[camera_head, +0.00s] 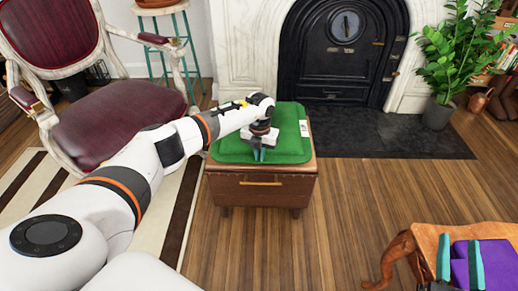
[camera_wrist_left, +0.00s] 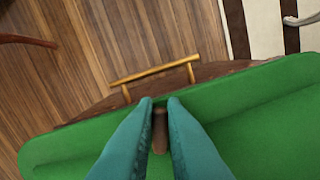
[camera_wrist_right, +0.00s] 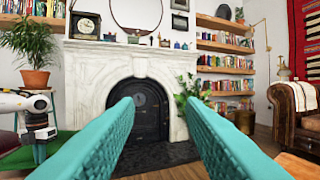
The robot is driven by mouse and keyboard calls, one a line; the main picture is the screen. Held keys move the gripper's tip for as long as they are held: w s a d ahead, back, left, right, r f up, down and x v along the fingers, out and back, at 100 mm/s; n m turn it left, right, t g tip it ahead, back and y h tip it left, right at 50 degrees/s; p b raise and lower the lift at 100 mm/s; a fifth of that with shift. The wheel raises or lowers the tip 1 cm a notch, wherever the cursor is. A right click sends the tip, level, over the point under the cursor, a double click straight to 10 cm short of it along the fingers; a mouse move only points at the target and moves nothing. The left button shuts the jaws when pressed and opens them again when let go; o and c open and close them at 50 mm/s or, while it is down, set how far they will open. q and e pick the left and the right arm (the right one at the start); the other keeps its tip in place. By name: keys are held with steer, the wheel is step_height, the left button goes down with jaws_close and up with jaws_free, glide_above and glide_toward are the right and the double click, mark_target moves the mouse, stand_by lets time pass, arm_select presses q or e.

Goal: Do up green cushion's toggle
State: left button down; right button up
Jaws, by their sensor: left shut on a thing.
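The green cushion (camera_head: 288,118) lies flat on a small wooden drawer cabinet (camera_head: 236,189). A white tag shows near its right edge. My left gripper (camera_head: 259,155) is over the cushion's near edge. In the left wrist view, my left gripper (camera_wrist_left: 160,102) is shut on a small brown toggle (camera_wrist_left: 160,130) at the edge of the green cushion (camera_wrist_left: 262,120). Any loop is hidden, and I cannot tell whether the toggle passes through one. My right gripper (camera_head: 460,260) is at the lower right, well away from the cushion; in the right wrist view (camera_wrist_right: 158,105) it is open and empty.
The cabinet has a gold handle (camera_wrist_left: 155,72) on its front. A red armchair (camera_head: 115,120) stands at the left. A wooden table (camera_head: 420,236) with a purple thing (camera_head: 497,262) is at the lower right. Wooden floor between them is clear.

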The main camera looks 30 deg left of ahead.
arm_select(q)
steer(key=shift+d+r+n+p, duration=0.1)
steer(key=shift+r+n+p, duration=0.05)
steer(key=shift+n+p, duration=0.75)
steer(key=shift+w+d+n+p, duration=0.1)
steer(key=shift+n+p, duration=0.3)
steer(key=shift+n, duration=0.7)
arm_select(e)
steer(key=s+d+f+g+h, duration=0.1)
steer(key=s+f+g, duration=0.1)
steer(key=f+g, duration=0.2)
steer(key=s+d+f+g+h, duration=0.1)
steer(key=f+g, duration=0.3)
steer(key=f, duration=0.3)
steer(key=shift+s+d+f+g+h, duration=0.3)
steer(key=shift+s+d+g+h, duration=0.05)
steer(key=shift+d+g+h, duration=0.05)
arm_select(q)
steer(key=c, duration=1.8)
jaws_free()
steer(key=shift+o, duration=0.2)
